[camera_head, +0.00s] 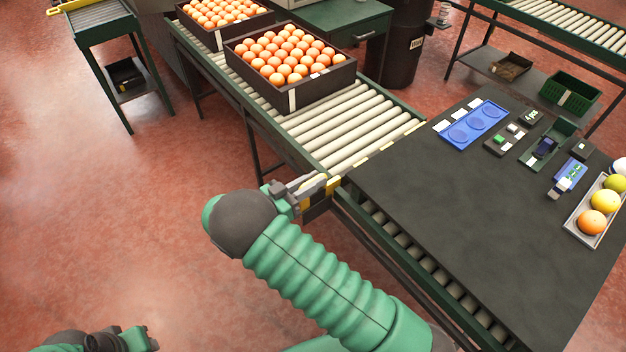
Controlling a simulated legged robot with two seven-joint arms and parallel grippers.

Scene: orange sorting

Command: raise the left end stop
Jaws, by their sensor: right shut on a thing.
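The left end stop (333,184) shows as a small yellow and dark piece at the near end of the roller conveyor (345,135), beside the dark table's corner. My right gripper (318,186) reaches it from the left and is shut on it. The fingers hide part of the end stop, and I cannot tell how high it stands. My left gripper (150,341) is at the bottom left above the floor, far from the conveyor. Its fingers are too unclear to tell whether they are open.
A dark crate of oranges (290,95) sits on the conveyor, with another crate (222,38) behind it. The dark table (470,220) carries a blue tray (470,124), small devices and a tray of fruit (583,236). Conveyor rollers between crate and end stop are clear.

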